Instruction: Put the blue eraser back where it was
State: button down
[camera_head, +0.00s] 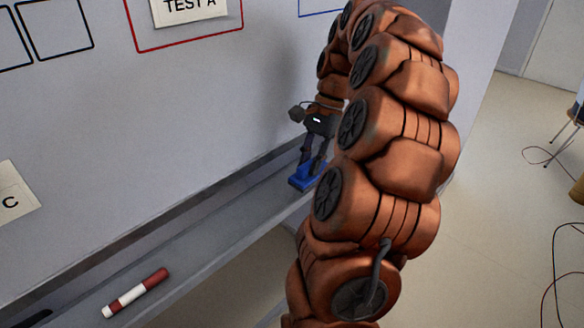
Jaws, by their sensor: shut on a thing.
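The blue eraser (301,181) is at the right end of the grey ledge (215,235) below the whiteboard. My gripper (312,165) points down with its dark fingers shut on the eraser. The eraser is at or just above the ledge surface; I cannot tell whether it touches. My orange arm hides part of the gripper and the area to the right of it.
A red and white marker (136,293) lies on the ledge at the lower left. A dark object (36,318) shows at the bottom left corner. The whiteboard (180,110) rises behind the ledge. The ledge between marker and eraser is clear.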

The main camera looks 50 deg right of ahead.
jog(key=shift+w+a+p, duration=0.2)
jog(key=shift+w+a, duration=0.25)
jog(key=shift+w, duration=0.4)
jog(key=shift+w+a+p, duration=0.15)
jog(key=shift+w+a, duration=0.25)
jog(key=shift+w, duration=0.45)
jog(key=shift+w+a+f, duration=0.1)
jog(key=shift+w+f, duration=0.1)
jog(key=shift+f, duration=0.1)
jog(key=shift+f+p, duration=0.6)
jog(key=shift+f, duration=1)
jog(key=shift+f, duration=0.2)
jog(key=c, duration=1.1)
grip_release()
jog(key=shift+o, duration=0.2)
jog(key=shift+r, duration=0.15)
jog(key=p+v, duration=0.2)
jog(key=v, duration=1)
